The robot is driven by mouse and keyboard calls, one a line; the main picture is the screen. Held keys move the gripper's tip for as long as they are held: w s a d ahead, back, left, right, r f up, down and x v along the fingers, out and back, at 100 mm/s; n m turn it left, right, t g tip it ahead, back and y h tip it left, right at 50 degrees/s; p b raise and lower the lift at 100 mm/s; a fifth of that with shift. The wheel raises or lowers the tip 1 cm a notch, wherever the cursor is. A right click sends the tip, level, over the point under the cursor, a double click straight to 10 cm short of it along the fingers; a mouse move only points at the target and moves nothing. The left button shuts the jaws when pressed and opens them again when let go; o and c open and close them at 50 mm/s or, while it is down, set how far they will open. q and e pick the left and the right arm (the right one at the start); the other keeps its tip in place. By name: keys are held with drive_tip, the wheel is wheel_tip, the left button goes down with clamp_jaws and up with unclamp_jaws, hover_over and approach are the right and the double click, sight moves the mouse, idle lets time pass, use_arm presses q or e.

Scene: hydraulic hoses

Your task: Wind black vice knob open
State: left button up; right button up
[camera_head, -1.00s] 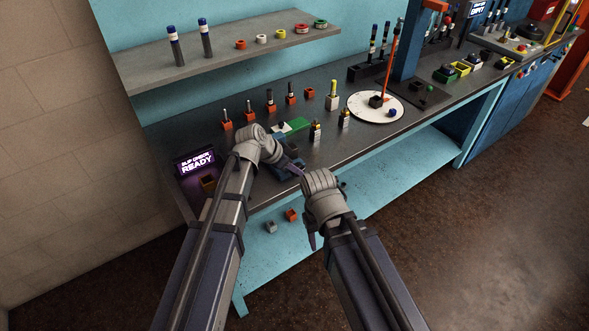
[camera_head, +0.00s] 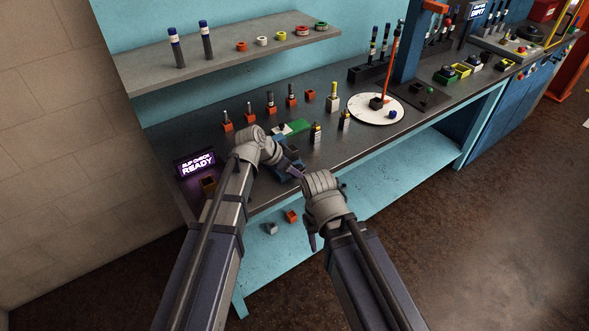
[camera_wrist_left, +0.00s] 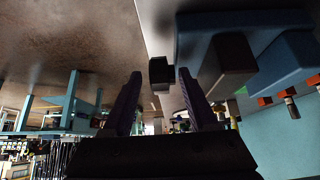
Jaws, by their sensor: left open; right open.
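The blue vice (camera_head: 290,171) sits at the bench's front edge, partly hidden by my left gripper (camera_head: 286,158). In the left wrist view, which appears upside down, the vice's blue body (camera_wrist_left: 245,32) fills the upper right. A black block-like knob (camera_wrist_left: 160,72) shows there between the tips of my open left gripper (camera_wrist_left: 158,78). I cannot tell whether either finger touches it. The knob cannot be made out in the head view. My right gripper (camera_head: 305,205) is open and empty, just in front of the bench edge, to the right of the vice.
A green plate (camera_head: 296,127) lies behind the vice. Several orange holders with fittings (camera_head: 270,106) stand at the back. A lit sign (camera_head: 198,164) stands at left. A lower shelf (camera_head: 370,185) holds small blocks.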

use_arm(q)
drive_tip(key=p+v, duration=0.5)
drive_tip(key=v, duration=0.2)
drive_tip(key=shift+r+p, duration=0.2)
drive_tip(key=shift+p, duration=0.2)
use_arm(e)
wheel_tip(320, 180, up, 6)
use_arm(q)
drive_tip(key=shift+s+a, duration=0.1)
drive_tip(key=shift+a, duration=0.05)
use_arm(e)
drive_tip(key=shift+r, duration=0.1)
